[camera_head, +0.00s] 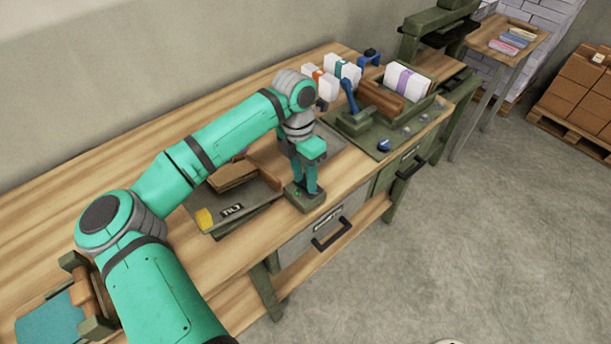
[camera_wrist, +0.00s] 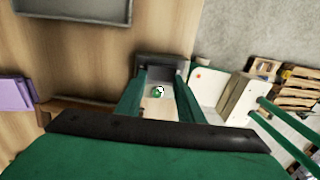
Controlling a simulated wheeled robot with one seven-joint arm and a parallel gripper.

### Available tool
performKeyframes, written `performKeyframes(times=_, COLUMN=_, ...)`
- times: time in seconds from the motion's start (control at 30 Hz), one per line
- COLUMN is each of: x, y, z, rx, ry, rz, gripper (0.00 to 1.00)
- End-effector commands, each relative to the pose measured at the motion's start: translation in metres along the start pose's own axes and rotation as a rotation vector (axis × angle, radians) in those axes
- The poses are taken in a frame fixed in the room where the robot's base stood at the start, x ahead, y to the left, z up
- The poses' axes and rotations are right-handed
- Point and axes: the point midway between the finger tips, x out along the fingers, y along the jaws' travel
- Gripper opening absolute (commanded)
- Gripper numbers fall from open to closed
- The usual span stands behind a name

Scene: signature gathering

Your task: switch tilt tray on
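The tilt tray (camera_head: 222,222) is a dark green tray on the wooden bench, with a black label on its front and a yellow piece at its left corner. A small dark green switch box (camera_head: 318,203) sits at the bench's front edge, right of the tray. In the wrist view the box (camera_wrist: 160,59) has a round green and white knob (camera_wrist: 157,91). My gripper (camera_head: 307,190) points down over the box. In the wrist view my gripper (camera_wrist: 160,84) has its fingers apart, with the knob showing between them; I cannot tell whether they touch it.
Brown pieces (camera_head: 233,176) lie in the tray. A green station (camera_head: 384,145) with blue levers and wrapped white bundles stands to the right. A drawer (camera_head: 322,237) with a black handle is below the box. The floor in front is clear.

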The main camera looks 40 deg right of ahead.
Motion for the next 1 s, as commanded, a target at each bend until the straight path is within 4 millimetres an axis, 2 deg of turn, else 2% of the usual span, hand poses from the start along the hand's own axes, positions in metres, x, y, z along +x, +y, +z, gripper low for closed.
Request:
performKeyframes(times=0.43, x=0.000, y=-0.006, z=-0.001, rx=-0.001, ry=0.000, rz=0.244, gripper=0.12)
performKeyframes(times=0.8, x=0.001, y=-0.009, z=0.001, rx=0.001, ry=0.002, rz=0.262, gripper=0.12)
performKeyframes(times=0.83, x=0.001, y=-0.009, z=0.001, rx=0.001, ry=0.002, rz=0.262, gripper=0.42)
performKeyframes(times=0.87, x=0.001, y=-0.009, z=0.001, rx=0.002, ry=0.002, rz=0.262, gripper=0.49)
performKeyframes(times=0.9, x=0.001, y=-0.009, z=0.001, rx=0.002, ry=0.001, rz=0.262, gripper=0.53)
performKeyframes(times=1.0, x=0.001, y=-0.009, z=0.002, rx=0.003, ry=0.001, rz=0.261, gripper=0.53)
